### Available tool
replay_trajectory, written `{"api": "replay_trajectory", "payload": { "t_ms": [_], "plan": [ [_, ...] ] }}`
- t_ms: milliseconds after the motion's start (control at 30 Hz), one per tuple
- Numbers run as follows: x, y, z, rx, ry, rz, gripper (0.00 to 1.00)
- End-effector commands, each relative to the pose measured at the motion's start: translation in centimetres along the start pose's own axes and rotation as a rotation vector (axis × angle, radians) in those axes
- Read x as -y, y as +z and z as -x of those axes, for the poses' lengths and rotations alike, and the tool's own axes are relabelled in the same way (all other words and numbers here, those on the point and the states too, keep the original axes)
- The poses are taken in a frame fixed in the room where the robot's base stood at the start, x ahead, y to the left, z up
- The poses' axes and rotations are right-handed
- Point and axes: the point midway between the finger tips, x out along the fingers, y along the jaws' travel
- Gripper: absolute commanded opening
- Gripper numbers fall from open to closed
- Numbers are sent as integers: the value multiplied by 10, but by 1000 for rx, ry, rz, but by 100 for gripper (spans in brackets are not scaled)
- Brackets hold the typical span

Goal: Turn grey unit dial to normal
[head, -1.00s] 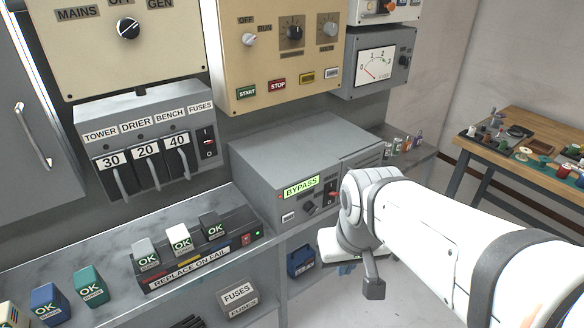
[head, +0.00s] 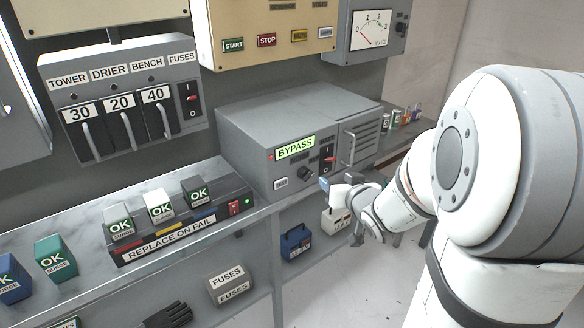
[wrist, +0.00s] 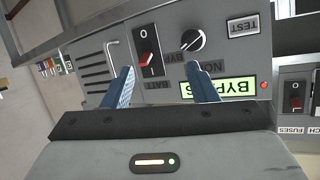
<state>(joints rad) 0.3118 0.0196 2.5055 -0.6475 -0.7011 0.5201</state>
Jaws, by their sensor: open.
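The grey unit (head: 262,125) stands on the bench and its green display reads BYPASS (head: 295,148). Its dark round dial (head: 308,173) sits below the display, left of a rocker switch with red (head: 328,160). In the wrist view, which is upside down, the dial (wrist: 193,40) shows a white pointer line, with position labels partly hidden by a finger. My gripper (wrist: 160,88) is open and empty, its two blue fingers pointing at the panel. The dial lies beyond the right finger and the rocker switch (wrist: 148,52) lies between the fingers. In the head view my gripper (head: 326,184) is just in front of the unit's panel.
A REPLACE ON FAIL tray (head: 180,240) with several OK blocks stands left on the bench. A fuse box (head: 125,105) hangs above it. A blue case (head: 296,243) and a FUSES box (head: 231,284) sit on the lower shelf. Open floor lies right.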

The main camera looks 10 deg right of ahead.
Motion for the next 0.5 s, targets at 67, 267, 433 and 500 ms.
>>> {"api": "replay_trajectory", "payload": {
  "t_ms": [67,267,433,500],
  "plan": [
    [0,22,-13,-67,-87,-40,53],
    [12,36,-17,-196,-283,-138,53],
    [17,37,-15,-240,-360,-178,53],
    [19,36,-18,-244,-368,-181,53]
  ]
}}
